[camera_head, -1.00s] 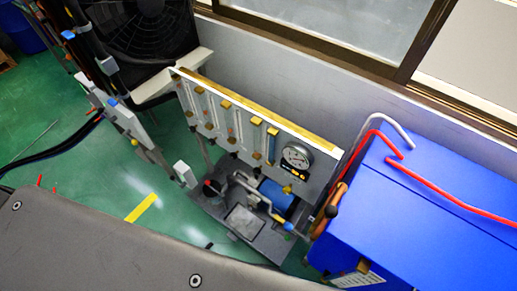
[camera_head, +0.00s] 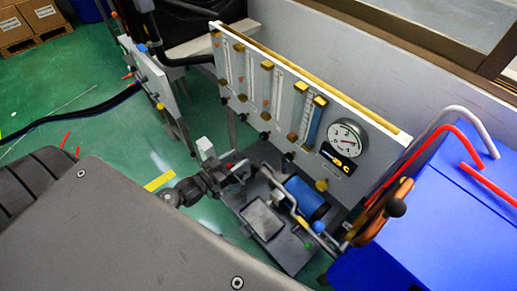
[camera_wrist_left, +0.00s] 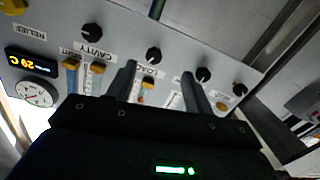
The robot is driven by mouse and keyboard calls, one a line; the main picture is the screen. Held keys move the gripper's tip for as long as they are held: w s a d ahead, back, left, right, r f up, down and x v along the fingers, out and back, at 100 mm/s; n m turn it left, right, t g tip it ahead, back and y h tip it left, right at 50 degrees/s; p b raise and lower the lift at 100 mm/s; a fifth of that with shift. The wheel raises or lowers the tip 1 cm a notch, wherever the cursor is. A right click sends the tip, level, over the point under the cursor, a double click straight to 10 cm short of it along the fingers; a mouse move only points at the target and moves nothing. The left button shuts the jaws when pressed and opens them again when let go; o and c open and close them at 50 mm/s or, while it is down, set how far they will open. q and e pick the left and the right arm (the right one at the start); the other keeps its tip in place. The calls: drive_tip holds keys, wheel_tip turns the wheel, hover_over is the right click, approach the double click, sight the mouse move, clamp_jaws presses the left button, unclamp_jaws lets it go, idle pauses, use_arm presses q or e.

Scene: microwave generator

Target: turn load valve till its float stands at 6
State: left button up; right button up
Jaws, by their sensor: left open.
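The load valve is a black knob (camera_wrist_left: 154,55) above the LOAD label in the left wrist view, where the panel appears upside down. In the head view this knob (camera_head: 264,136) is below the third tube from the left. The load tube (camera_wrist_left: 147,88) has an orange float (camera_wrist_left: 140,99), partly hidden by my gripper; its reading is too small to tell. My left gripper (camera_wrist_left: 159,72) is open and empty, its fingertips apart on either side of the load tube, short of the knob. In the head view the dark gripper (camera_head: 233,169) is in front of the panel's lower part.
The CAVITY knob (camera_wrist_left: 92,30) and another black knob (camera_wrist_left: 203,74) flank the load knob. A round gauge (camera_head: 347,136) and yellow relief knob (camera_head: 321,185) are at the panel's right. A blue cylinder (camera_head: 307,198) and pipes stand below. A blue cabinet (camera_head: 430,225) is at right.

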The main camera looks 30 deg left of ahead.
sight(262, 137)
use_arm(q)
drive_tip(key=x, duration=0.3)
drive_tip(key=r+x, duration=0.1)
drive_tip(key=x, duration=0.3)
drive_tip(key=r+x, duration=0.1)
drive_tip(key=x, duration=0.3)
drive_tip(key=shift+w+d+r, duration=0.1)
drive_tip(key=shift+d+r, duration=0.05)
drive_tip(key=shift+r, duration=0.05)
use_arm(e)
drive_tip(key=shift+f, duration=0.3)
use_arm(q)
drive_tip(key=c, duration=1)
use_arm(e)
drive_tip(key=shift+r, duration=0.15)
